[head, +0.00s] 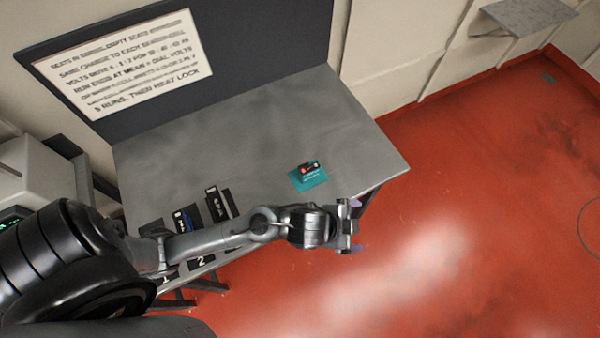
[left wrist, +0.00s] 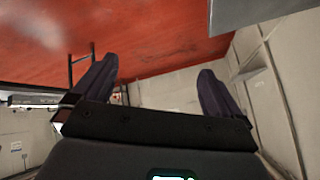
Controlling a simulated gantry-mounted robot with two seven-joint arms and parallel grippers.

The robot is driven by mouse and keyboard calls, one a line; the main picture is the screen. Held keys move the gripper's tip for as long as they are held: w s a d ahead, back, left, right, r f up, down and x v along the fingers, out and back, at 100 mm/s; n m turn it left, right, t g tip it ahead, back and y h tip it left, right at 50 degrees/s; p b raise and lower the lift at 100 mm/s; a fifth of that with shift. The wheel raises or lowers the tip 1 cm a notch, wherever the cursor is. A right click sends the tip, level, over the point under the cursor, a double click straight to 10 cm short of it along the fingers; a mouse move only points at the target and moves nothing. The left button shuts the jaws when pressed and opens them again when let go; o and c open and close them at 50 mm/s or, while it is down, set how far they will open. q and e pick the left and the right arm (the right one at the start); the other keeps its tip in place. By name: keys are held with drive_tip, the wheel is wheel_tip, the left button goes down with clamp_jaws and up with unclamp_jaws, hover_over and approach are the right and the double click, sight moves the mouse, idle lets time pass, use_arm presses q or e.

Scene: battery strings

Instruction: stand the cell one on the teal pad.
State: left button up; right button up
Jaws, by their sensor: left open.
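The teal pad (head: 312,183) lies on the grey table, toward its right side. A small dark block (head: 309,167) with a red mark and a light mark sits at the pad's back part. I cannot tell whether it is cell one, or whether it stands or lies. My left gripper (head: 357,225) is out past the table's front edge, to the right of and nearer than the pad. Its purple fingers are spread and empty, as the left wrist view (left wrist: 154,78) also shows. My right gripper is in neither view.
Dark blocks (head: 218,204) and (head: 186,220) stand at the table's front left, near labels 1 and 2, partly behind my left arm. A lettered sign (head: 125,60) is on the dark back panel. The table's middle is clear.

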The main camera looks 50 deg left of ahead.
use_arm(q)
drive_tip(key=s+a+f+n+g+y, duration=0.3)
drive_tip(key=s+a+n, duration=0.5)
drive_tip(key=s+a, duration=0.4)
drive_tip(key=shift+s+a+g, duration=0.4)
drive_tip(key=shift+a, duration=0.7)
wheel_tip(320, 180, up, 6)
drive_tip(key=p, duration=0.5)
drive_tip(key=shift+f+p, duration=0.1)
drive_tip(key=shift+p, duration=0.3)
